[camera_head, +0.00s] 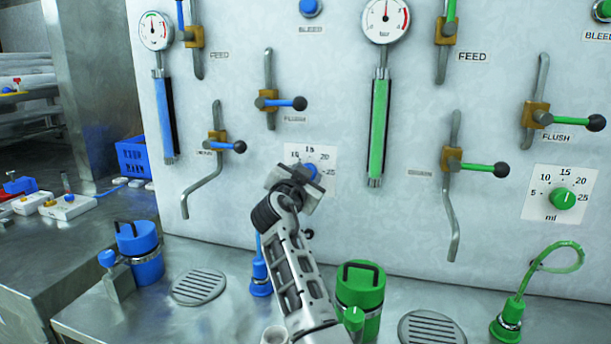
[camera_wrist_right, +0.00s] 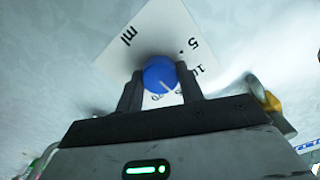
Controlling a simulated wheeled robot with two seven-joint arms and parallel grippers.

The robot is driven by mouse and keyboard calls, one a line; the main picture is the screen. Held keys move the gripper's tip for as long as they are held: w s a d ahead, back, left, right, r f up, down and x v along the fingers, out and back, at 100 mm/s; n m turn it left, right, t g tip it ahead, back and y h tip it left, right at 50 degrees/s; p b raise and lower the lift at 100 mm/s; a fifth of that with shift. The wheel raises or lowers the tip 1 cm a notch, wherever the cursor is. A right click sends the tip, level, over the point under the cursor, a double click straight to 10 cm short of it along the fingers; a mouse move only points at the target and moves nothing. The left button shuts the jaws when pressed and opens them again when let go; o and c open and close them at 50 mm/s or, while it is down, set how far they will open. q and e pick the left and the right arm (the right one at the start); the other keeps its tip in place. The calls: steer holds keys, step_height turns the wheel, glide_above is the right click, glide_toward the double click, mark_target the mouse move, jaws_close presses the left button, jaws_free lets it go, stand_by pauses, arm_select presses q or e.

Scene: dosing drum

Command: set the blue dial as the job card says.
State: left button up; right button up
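The blue dial (camera_head: 312,171) sits on a white scale plate (camera_head: 326,154) on the panel, partly covered by my right gripper (camera_head: 297,181). In the right wrist view the blue dial (camera_wrist_right: 160,76) is between the two fingers of my right gripper (camera_wrist_right: 161,82), which appear to touch it on both sides. Its pale pointer line slants to the lower right, near the 15 to 20 side of the scale; the exact value is hard to read. The plate (camera_wrist_right: 150,32) shows "5" and "ml". I cannot make out a job card. My left gripper is out of view.
A green dial (camera_head: 563,199) with its own scale is at the right. Blue-handled levers (camera_head: 299,103) and green-handled levers (camera_head: 501,169) stick out from the panel. Below stand a blue canister (camera_head: 146,262), a green canister (camera_head: 361,292) and a green hose (camera_head: 570,247).

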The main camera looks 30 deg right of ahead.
steer(key=shift+c, duration=1.3)
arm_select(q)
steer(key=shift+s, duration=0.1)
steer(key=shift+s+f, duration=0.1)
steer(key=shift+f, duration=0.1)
arm_select(e)
steer(key=shift+n, duration=0.3)
arm_select(q)
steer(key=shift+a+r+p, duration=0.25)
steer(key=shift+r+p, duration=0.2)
steer(key=shift+p, duration=0.4)
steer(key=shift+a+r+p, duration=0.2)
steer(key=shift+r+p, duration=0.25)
steer(key=shift+p, duration=0.4)
arm_select(e)
steer(key=shift+n, duration=8.7)
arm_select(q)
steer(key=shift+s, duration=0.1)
